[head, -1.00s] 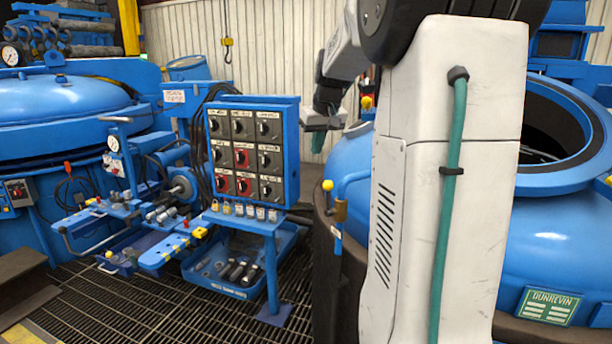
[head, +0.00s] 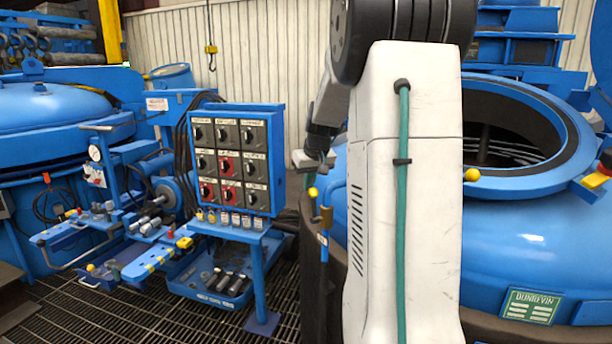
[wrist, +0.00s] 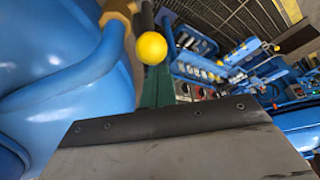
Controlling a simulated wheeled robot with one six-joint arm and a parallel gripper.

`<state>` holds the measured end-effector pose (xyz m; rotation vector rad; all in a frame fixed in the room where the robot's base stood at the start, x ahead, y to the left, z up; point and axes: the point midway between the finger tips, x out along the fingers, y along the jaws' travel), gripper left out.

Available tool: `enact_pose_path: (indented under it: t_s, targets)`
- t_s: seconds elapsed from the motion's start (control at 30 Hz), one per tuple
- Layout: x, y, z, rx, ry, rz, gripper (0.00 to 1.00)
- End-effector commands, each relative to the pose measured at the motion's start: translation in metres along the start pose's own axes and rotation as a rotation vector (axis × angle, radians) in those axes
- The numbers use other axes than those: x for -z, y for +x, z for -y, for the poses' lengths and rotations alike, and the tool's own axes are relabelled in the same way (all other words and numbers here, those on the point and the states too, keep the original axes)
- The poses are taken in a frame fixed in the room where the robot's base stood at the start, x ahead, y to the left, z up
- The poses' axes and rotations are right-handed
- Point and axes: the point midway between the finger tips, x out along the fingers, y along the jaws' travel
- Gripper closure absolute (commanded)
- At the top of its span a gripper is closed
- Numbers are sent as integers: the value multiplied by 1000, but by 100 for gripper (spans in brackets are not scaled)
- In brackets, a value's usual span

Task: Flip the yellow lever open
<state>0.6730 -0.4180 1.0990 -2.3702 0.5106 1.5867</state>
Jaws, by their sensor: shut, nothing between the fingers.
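The yellow lever shows as a yellow ball knob (head: 312,192) on a thin upright rod beside a brass valve fitting (head: 326,216), at the left side of the open blue furnace. In the wrist view the yellow knob (wrist: 151,48) is close, with the brass fitting (wrist: 118,10) at upper left. My gripper (head: 324,168) is just above the knob in the head view, its green fingers shut and empty. In the wrist view a green finger (wrist: 155,88) shows behind and below the knob. I cannot tell whether they touch. Most of the lever's rod is hidden.
A blue pipe (wrist: 70,80) bends beside the valve, close to the furnace wall. A control panel (head: 238,160) with several rotary switches stands to the left on a blue stand. Grating floor (head: 90,320) lies at lower left.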

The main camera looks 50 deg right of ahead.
Motion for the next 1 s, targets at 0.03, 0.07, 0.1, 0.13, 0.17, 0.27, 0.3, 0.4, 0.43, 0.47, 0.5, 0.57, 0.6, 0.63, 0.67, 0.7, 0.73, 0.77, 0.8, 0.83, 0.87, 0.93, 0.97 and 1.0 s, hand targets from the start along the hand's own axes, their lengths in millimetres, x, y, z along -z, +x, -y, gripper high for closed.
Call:
enact_pose_path:
  t_s: [0.03, 0.07, 0.1, 0.13, 0.17, 0.27, 0.3, 0.4, 0.43, 0.47, 0.5, 0.57, 0.6, 0.63, 0.67, 0.7, 0.73, 0.77, 0.8, 0.83, 0.87, 0.93, 0.97, 1.0]
  targets:
    - [-3, -2, 0, -1, 1, -1, 100]
    - [-4, -2, 0, -1, 1, -2, 100]
    - [-5, -3, 0, -1, 1, -2, 100]
    - [-5, -3, 0, -1, 1, -2, 100]
    - [-5, -3, 0, -1, 1, -2, 100]
    - [-6, -3, 0, -1, 0, -2, 100]
    - [-6, -3, 0, -1, 0, -2, 100]
    - [-6, -3, 0, -1, 0, -2, 100]
    - [-6, -3, 0, -1, 0, -2, 100]
    - [-7, -4, 0, -1, 1, -2, 100]
    - [-9, -5, -1, -1, 1, -2, 100]
    - [-16, -8, -2, -1, 1, -1, 100]
    - [-20, -11, -2, -1, 1, -2, 100]
    - [-23, -12, -2, -2, 1, -2, 100]
    - [-25, -13, -2, -1, 1, -1, 100]
    - [-27, -13, -2, -1, 1, 1, 100]
    - [-28, -12, -2, 0, 1, 3, 100]
    - [-28, -12, -2, 1, 1, 4, 100]
    - [-28, -12, -2, 1, 1, 6, 100]
    - [-29, -12, -2, 1, 1, 7, 100]
    - [-29, -12, -2, 2, 1, 8, 100]
    - [-30, -11, -2, 2, 1, 9, 100]
    - [-30, -11, -3, 1, 1, 10, 100]
    - [-29, -11, -3, 1, 2, 10, 100]
